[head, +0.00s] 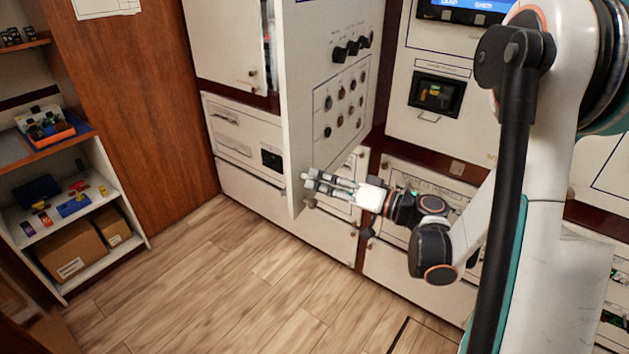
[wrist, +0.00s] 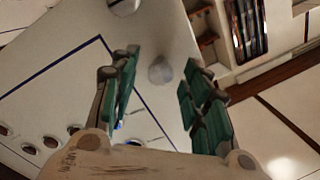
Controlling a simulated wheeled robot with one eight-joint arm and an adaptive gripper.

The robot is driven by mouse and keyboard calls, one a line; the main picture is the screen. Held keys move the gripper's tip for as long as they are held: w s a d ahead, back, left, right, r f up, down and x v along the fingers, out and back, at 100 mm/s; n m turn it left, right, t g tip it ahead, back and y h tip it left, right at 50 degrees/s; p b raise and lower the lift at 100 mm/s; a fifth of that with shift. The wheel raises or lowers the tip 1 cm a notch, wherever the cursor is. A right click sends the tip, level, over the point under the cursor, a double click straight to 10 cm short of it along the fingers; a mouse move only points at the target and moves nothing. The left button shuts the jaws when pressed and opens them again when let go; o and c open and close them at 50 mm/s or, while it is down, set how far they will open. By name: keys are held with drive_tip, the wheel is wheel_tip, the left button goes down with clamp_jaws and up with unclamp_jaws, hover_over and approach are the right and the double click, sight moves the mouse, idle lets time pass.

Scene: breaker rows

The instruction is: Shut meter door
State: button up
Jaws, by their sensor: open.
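A white door (head: 309,100) stands swung out from the cabinet wall in the head view. Its face carries black knobs, several round dials and a thin blue outline; I take it for the meter door, though no label on it is readable. My gripper (head: 311,182) is at the door's lower end, fingers pointing left. In the wrist view my gripper (wrist: 161,64) is open, with green-padded fingers apart. A pale round knob (wrist: 160,71) on the door's face (wrist: 75,75) shows between the fingertips. Contact with it cannot be told.
An open compartment (wrist: 246,32) with dark upright strips shows at the wrist view's upper right. Closed white drawers (head: 250,190) lie low behind the door. A shelf (head: 75,215) with boxes stands at left. The wooden floor (head: 230,285) in front is clear.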

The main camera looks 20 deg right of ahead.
drive_tip(key=shift+x, duration=1.25)
clamp_jaws()
drive_tip(key=shift+w+a, duration=0.1)
